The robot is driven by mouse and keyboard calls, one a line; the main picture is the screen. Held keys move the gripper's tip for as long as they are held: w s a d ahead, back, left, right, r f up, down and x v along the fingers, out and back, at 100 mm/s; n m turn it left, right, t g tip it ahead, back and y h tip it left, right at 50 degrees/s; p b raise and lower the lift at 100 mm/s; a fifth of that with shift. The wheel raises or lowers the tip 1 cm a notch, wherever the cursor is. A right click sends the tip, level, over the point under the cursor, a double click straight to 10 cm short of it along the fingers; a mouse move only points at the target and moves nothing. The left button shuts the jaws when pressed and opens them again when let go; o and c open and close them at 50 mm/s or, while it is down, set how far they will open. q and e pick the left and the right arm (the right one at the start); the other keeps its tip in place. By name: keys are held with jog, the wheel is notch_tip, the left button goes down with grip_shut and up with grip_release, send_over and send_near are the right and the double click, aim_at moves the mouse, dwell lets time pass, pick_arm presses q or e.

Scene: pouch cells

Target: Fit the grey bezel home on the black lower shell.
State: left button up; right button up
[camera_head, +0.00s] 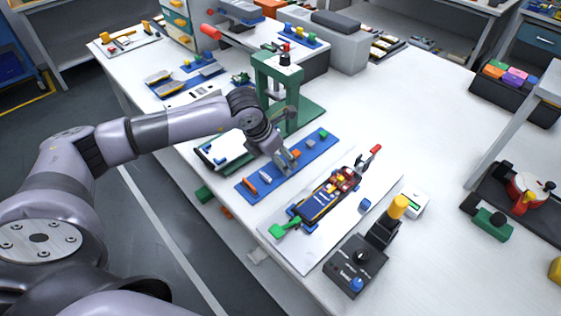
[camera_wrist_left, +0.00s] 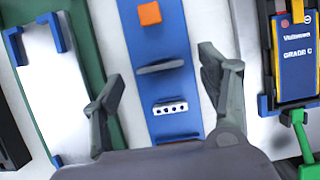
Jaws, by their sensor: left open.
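My left gripper (camera_head: 290,164) hangs over a narrow blue strip (camera_head: 312,148) on the white table. In the left wrist view its two fingers (camera_wrist_left: 162,72) are spread open, one on each side of the strip. A thin grey bar, which looks like the grey bezel (camera_wrist_left: 160,67), lies across the strip between the fingers, apart from both. The black lower shell (camera_head: 330,209) appears to be the dark tray holding a blue pouch cell (camera_wrist_left: 298,60), right of the strip. The cell partly hides the shell. My right gripper is not in view.
On the strip are an orange block (camera_wrist_left: 150,14) and a pale piece with several holes (camera_wrist_left: 170,108). A green press (camera_head: 280,85) stands close behind the gripper. A red-tipped clamp (camera_head: 368,158) and green handle (camera_head: 285,228) flank the shell. A joystick box (camera_head: 355,262) stands in front.

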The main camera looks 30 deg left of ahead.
pick_arm(q)
jog(key=shift+x, duration=1.05)
jog(key=c, duration=0.8)
